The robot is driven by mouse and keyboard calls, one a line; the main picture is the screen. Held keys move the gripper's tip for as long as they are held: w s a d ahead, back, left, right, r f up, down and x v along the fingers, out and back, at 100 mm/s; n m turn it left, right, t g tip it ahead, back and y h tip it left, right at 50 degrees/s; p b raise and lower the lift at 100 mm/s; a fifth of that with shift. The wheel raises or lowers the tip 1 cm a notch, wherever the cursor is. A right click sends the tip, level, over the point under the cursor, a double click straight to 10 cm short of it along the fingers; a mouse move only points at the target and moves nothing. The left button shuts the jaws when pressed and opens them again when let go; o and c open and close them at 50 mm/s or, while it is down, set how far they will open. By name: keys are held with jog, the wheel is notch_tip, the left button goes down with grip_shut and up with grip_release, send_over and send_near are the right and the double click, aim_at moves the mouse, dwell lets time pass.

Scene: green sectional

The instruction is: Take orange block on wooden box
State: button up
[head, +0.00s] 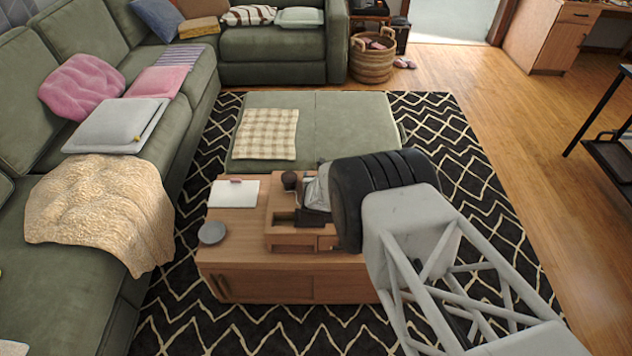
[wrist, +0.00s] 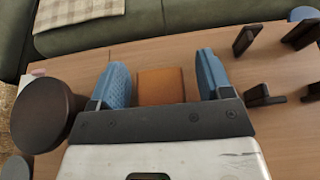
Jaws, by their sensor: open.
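The orange block (wrist: 165,92) shows in the wrist view between the two blue fingertips of my gripper (wrist: 160,75). The gripper is open, with a gap between the block and each finger. Its lower part is hidden by the dark gripper body. In the head view my gripper (head: 316,192) is low over the wooden box (head: 290,238) on the coffee table, and I cannot make out the block there. The block appears to rest on a wooden surface.
A dark brown round-topped object (wrist: 46,112) stands close left of my gripper; it also shows in the head view (head: 289,180). Several small black pieces (wrist: 262,96) are to the right. A white item (head: 234,193) and grey dish (head: 212,232) lie on the coffee table (head: 240,258).

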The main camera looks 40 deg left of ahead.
jog(key=c, duration=1)
jog(key=shift+r, duration=0.1)
jog(key=shift+r, duration=0.7)
notch_tip(320, 180, up, 2)
jog(key=shift+r, duration=0.1)
jog(key=s+d, duration=0.3)
jog(key=d, duration=0.1)
jog(key=s+d, duration=0.3)
jog(key=d, duration=0.1)
jog(key=s+d+r, duration=0.1)
jog(key=s+d, duration=0.2)
jog(key=d, duration=0.2)
jog(key=shift+s+r, duration=0.1)
